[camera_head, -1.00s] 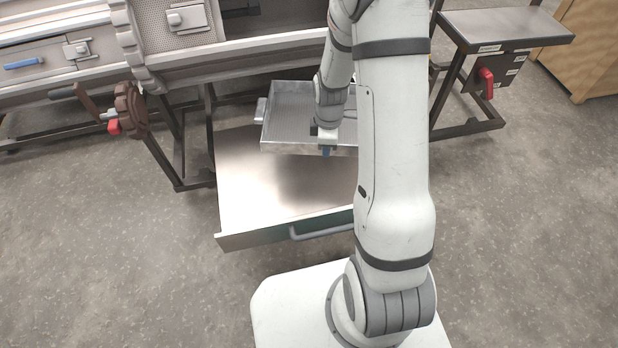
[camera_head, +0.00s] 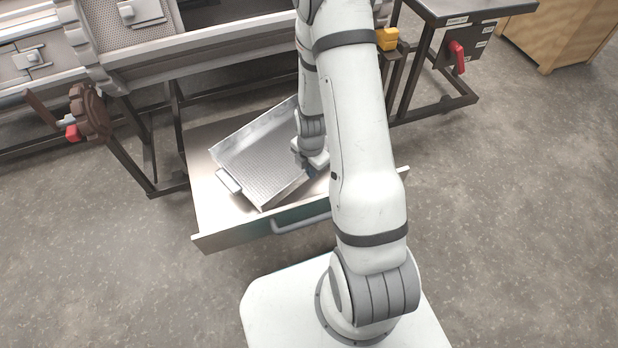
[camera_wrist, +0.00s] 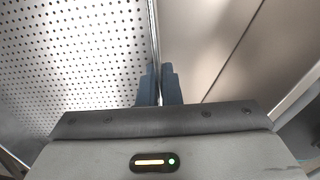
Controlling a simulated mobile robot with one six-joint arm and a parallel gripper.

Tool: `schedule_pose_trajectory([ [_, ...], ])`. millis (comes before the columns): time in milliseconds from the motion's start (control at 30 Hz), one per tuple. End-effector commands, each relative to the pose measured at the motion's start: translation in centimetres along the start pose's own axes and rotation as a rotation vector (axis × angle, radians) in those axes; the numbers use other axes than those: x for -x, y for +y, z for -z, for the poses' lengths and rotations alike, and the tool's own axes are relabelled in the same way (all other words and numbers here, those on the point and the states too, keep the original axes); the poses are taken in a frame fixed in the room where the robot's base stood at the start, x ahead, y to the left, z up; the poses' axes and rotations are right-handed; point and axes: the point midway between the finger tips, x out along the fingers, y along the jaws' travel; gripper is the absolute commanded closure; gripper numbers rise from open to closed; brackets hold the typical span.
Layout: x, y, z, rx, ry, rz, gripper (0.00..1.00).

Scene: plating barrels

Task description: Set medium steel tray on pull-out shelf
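The medium steel tray (camera_head: 262,165), shallow with a perforated floor and side handles, is over the pull-out shelf (camera_head: 207,200), turned at an angle to it. Its near corner reaches close to the shelf's front edge. I cannot tell whether it rests flat on the shelf or hangs just above it. My gripper (camera_head: 310,173) is at the tray's right wall. In the wrist view, the two blue fingers of my gripper (camera_wrist: 159,85) are on either side of the thin tray wall, with the perforated tray floor (camera_wrist: 75,55) left and bare shelf (camera_wrist: 205,45) right.
The shelf is pulled out, with a grey handle (camera_head: 300,222) on its front. A machine frame with a brown handwheel (camera_head: 90,112) stands behind to the left. A side table with a red switch (camera_head: 457,57) is at the right. Bare shelf shows left of the tray.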

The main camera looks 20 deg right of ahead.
Motion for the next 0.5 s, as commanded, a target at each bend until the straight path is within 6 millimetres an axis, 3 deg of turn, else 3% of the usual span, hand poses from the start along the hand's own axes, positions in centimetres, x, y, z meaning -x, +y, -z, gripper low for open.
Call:
schedule_pose_trajectory([
  [233, -3.3, 0.0, 0.0, -0.001, 0.000, 0.000, 1.00],
  [500, -3.5, 0.0, 0.0, -0.001, -0.001, -0.002, 1.00],
])
